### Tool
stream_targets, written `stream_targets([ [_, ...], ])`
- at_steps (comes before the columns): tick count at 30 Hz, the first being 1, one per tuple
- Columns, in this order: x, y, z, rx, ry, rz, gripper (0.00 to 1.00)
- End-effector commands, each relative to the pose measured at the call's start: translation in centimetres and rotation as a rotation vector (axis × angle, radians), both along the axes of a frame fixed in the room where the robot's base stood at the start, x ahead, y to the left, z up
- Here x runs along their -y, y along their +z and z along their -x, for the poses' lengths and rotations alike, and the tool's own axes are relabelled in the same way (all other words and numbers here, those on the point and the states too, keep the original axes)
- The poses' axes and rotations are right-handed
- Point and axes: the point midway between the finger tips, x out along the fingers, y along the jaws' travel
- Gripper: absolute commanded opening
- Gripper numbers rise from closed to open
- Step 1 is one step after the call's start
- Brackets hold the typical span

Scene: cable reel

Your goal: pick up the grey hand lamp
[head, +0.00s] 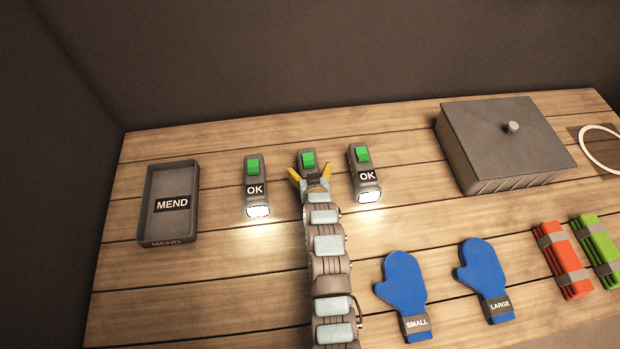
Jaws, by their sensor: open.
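Three grey hand lamps with green switches lie in a row on the wooden table. The left lamp (257,186) and the right lamp (364,174) each carry an OK label and are lit at the front end. The middle lamp (308,157) shows its green switch; its front part is hidden behind my arm. My gripper (310,172) is open, its yellow fingers spread at the middle lamp. I cannot tell whether they touch it, or whether that lamp is lit.
An empty grey tray (188,183) marked MEND is at the left. A lidded grey box (481,142) stands at the back right. Blue mitts marked SMALL (401,279) and LARGE (482,275) lie in front, with red (561,255) and green (594,245) bundles further right.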

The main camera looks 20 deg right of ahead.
Motion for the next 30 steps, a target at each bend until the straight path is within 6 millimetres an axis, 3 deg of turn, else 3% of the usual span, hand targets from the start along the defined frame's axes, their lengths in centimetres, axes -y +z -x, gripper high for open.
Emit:
stream_targets([
  [2, 0.0, 0.0, 0.0, 0.0, 0.0, 0.0, 0.98],
  [9, 0.0, 0.0, 0.0, 0.0, 0.0, 0.0, 0.29],
  [10, 0.0, 0.0, 0.0, 0.0, 0.0, 0.0, 0.25],
  [23, 0.0, 0.3, 0.0, 0.001, 0.0, 0.0, 0.25],
  [30, 0.1, 3.8, 0.0, 0.007, -0.001, 0.003, 0.25],
])
